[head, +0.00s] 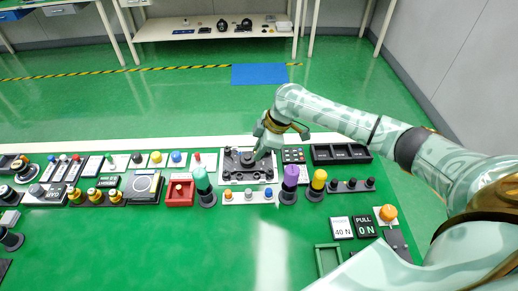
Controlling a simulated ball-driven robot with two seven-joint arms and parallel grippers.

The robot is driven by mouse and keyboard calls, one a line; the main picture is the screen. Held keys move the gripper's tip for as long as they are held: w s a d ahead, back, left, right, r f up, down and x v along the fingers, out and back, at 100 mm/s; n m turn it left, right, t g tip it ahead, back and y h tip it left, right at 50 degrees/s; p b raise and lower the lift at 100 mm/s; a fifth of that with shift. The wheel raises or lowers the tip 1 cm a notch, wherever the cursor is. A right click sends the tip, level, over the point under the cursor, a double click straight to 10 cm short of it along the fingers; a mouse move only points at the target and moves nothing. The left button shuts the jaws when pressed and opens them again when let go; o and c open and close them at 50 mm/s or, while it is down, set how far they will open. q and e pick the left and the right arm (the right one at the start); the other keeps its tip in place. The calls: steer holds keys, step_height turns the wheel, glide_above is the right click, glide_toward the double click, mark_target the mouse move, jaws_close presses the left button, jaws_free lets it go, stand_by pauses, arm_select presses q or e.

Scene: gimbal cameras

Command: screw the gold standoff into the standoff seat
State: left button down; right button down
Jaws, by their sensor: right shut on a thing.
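My right gripper (259,154) is over the dark board (238,176) on a white base, in the middle of the bench, pointing down. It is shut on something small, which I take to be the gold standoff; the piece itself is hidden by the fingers. The standoff seat cannot be made out; the gripper covers part of the board. Whether the piece touches the board cannot be told. My left gripper is not in view.
A teal cylinder (202,181) stands left of the board; a purple cylinder (290,179) and a yellow one (318,181) stand right. A red box (180,193) and a black tray (341,154) are nearby.

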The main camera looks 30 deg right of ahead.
steer(key=shift+r, duration=0.1)
steer(key=shift+a+f+b, duration=0.1)
steer(key=shift+f+b, duration=1.05)
steer(key=shift+f, duration=1.85)
steer(key=shift+r, duration=0.1)
steer(key=shift+p, duration=0.35)
steer(key=shift+p, duration=0.3)
